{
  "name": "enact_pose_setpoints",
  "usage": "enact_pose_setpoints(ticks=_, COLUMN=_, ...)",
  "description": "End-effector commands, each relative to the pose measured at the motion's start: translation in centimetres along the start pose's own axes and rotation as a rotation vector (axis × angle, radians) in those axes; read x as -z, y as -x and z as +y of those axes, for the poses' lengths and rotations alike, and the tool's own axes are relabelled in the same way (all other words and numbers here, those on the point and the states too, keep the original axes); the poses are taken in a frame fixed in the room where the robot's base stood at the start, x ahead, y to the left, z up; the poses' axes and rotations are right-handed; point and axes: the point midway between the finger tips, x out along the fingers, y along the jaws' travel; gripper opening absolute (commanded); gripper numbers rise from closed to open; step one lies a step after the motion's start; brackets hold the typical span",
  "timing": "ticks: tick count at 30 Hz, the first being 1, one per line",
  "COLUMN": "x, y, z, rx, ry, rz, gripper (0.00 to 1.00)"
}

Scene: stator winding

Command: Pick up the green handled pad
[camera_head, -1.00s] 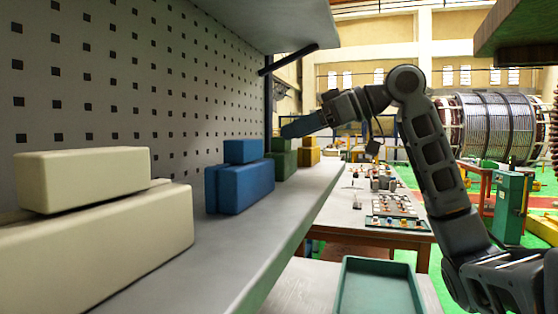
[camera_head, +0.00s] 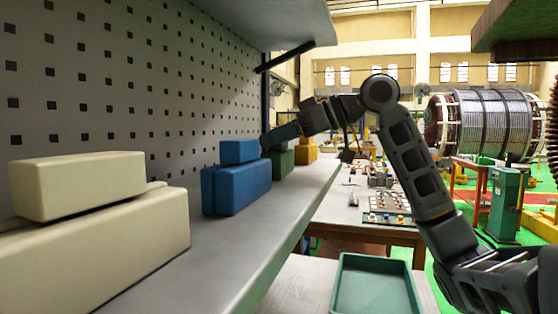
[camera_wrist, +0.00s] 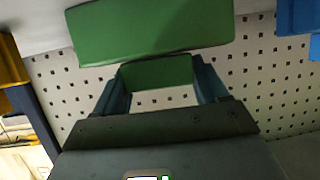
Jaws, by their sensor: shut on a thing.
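The green handled pad (camera_head: 282,161) is on the grey shelf, behind the blue pad, which partly hides it in the head view. In the wrist view its long green body (camera_wrist: 150,30) fills the upper middle, and its smaller green handle (camera_wrist: 156,73) sits between my two fingers. My gripper (camera_wrist: 158,78) is shut on that handle. In the head view my gripper (camera_head: 267,142) reaches in from the right, its tips partly hidden by the blue handle. I cannot tell whether the pad touches the shelf.
The blue pad (camera_head: 236,188) stands close in front of the green one, and a yellow pad (camera_head: 305,152) stands behind. A cream pad (camera_head: 95,235) is nearest. A pegboard (camera_head: 120,90) backs the shelf (camera_head: 215,250). A green tray (camera_head: 375,285) lies lower right.

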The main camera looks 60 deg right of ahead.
Motion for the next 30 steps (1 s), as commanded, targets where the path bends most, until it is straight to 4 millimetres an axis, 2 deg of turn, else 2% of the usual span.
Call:
enact_pose_setpoints(ticks=1, x=0.0, y=0.0, z=0.0, rx=0.0, ry=0.0, rz=0.0, gripper=0.55)
enact_pose_setpoints(ticks=11, x=0.0, y=0.0, z=0.0, rx=0.0, ry=0.0, rz=0.0, gripper=0.24)
enact_pose_setpoints(ticks=23, x=0.8, y=0.3, z=0.0, rx=-0.001, ry=0.002, rz=0.002, gripper=0.24)
enact_pose_setpoints(ticks=26, x=1.8, y=0.7, z=0.0, rx=-0.001, ry=0.003, rz=0.001, gripper=0.24)
enact_pose_setpoints(ticks=30, x=4.2, y=1.7, z=-0.1, rx=-0.001, ry=0.005, rz=0.003, gripper=0.24)
